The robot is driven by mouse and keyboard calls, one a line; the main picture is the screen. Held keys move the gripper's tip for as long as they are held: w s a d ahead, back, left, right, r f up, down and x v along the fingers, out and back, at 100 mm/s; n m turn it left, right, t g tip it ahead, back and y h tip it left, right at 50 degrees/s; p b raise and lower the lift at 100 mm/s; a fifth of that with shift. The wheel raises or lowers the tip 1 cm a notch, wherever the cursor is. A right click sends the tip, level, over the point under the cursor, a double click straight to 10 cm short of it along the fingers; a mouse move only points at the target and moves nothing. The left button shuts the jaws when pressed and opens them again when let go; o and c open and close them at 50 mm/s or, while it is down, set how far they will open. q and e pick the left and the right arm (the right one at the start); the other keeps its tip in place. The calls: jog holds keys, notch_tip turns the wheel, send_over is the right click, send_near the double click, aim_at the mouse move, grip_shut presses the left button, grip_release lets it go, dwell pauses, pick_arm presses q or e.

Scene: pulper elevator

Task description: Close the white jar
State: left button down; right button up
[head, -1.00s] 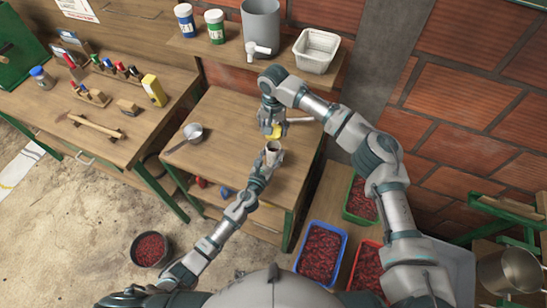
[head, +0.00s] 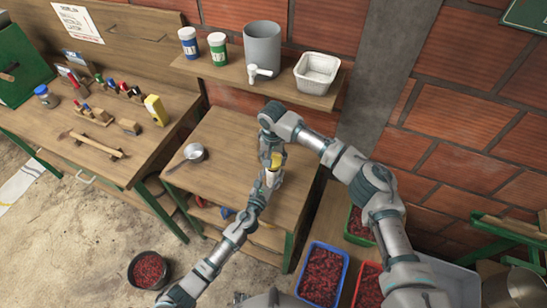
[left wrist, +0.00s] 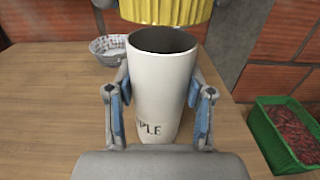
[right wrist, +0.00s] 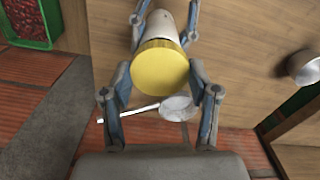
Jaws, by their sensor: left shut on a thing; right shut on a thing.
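The white jar (head: 269,179) is held upright above the table by my left gripper (left wrist: 160,95). In the left wrist view the jar (left wrist: 160,90) shows dark lettering and an open, dark mouth. My left gripper's fingers are on both sides of the jar. The yellow lid (head: 277,159) is in my right gripper (right wrist: 160,75), whose fingers are on both sides of it.
A metal pan (head: 194,153) is on the left of the wooden table (head: 225,130). A strainer (right wrist: 178,107) lies on the table beyond the lid in the right wrist view. A shelf with a white basket (head: 318,70) is behind. Crates of red berries (head: 323,275) stand at the right.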

aim_at(273, 176)
jog(key=shift+a, duration=0.4)
jog(key=shift+a+f, duration=0.2)
jog(key=shift+f, duration=0.7)
jog(key=shift+d, duration=0.4)
jog(key=shift+a+f, duration=0.2)
jog(key=shift+a, duration=0.05)
jog(key=shift+f, duration=0.35)
